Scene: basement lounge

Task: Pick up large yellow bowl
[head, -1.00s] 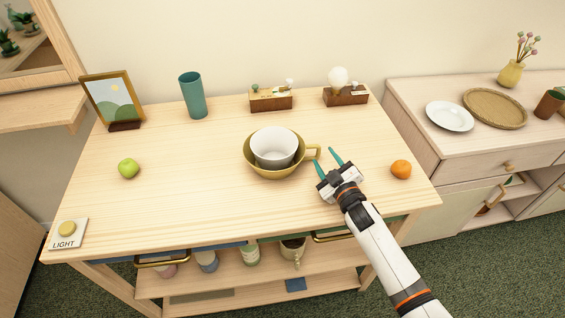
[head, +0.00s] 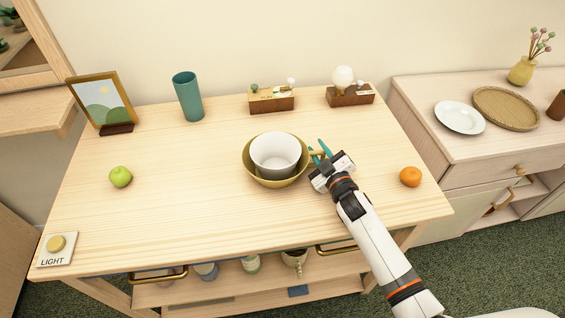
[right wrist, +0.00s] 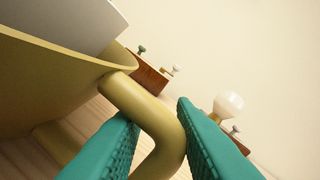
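The large yellow bowl (head: 262,179) stands upright on the wooden table, with a white bowl (head: 276,152) nested inside it. Its handle sticks out to the right, toward my right gripper (head: 319,154). In the right wrist view the curved handle (right wrist: 150,112) of the yellow bowl (right wrist: 45,85) lies between the two teal fingers of the right gripper (right wrist: 155,112). The fingers are apart, with a gap still showing beside the handle. In the head view the gripper partly hides the handle. My left gripper is not in view.
An orange (head: 410,176) lies right of my arm, and a green apple (head: 120,177) at the left. A teal cup (head: 188,97), picture frame (head: 102,102) and two wooden boxes (head: 272,100) (head: 350,96) stand along the back. A light switch (head: 57,248) is at the front left.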

